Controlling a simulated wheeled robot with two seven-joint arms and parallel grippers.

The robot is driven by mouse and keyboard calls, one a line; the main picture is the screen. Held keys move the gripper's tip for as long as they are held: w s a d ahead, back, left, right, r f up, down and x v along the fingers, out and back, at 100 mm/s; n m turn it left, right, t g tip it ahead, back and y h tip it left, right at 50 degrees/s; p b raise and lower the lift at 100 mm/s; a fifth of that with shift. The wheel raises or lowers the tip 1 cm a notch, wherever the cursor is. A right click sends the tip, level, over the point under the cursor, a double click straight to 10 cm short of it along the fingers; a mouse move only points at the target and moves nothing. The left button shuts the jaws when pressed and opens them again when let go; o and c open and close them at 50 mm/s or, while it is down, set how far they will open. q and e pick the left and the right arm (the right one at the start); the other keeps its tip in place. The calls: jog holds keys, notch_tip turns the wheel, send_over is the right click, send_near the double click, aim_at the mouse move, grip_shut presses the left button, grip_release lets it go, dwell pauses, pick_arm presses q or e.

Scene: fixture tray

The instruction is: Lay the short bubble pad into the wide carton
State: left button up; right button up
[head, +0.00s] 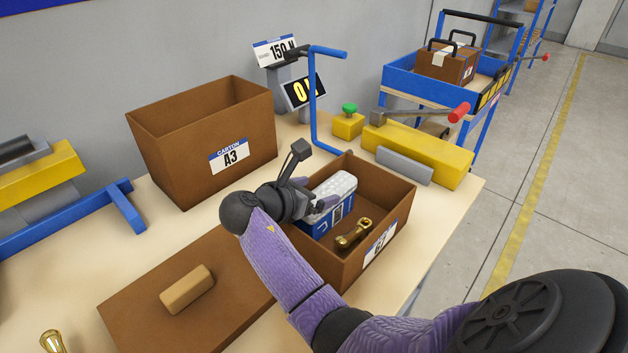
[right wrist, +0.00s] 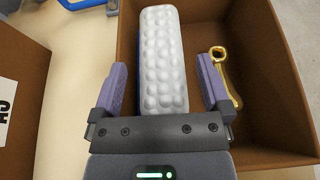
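A white bubble pad (head: 336,185) is inside the low, open brown carton (head: 396,205), at its left side, above a blue part with a label. In the right wrist view the pad (right wrist: 163,60) is long, with rows of bubbles. My right gripper (head: 312,194) is at the left side of this carton. In the right wrist view its two fingers (right wrist: 162,82) stand apart on either side of the pad, with a visible gap on each side. The pad's lower end is hidden by the gripper body. My left gripper is not in view.
A brass rod-like part (head: 353,233) lies in the low carton, right of the pad. A taller carton labelled A3 (head: 190,155) stands behind left. A flat brown board (head: 215,300) carries a tan block (head: 187,288). A blue crank handle (head: 313,110) rises behind the low carton.

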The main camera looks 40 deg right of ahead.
jog(key=shift+r, duration=0.35)
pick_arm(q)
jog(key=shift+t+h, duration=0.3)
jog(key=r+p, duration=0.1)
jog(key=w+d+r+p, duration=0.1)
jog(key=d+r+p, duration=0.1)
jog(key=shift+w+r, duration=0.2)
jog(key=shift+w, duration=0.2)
pick_arm(e)
jog(key=w+v, duration=0.1)
jog(key=v, duration=1.1)
jog(key=shift+s+r, duration=0.35)
jog(key=shift+s, duration=0.1)
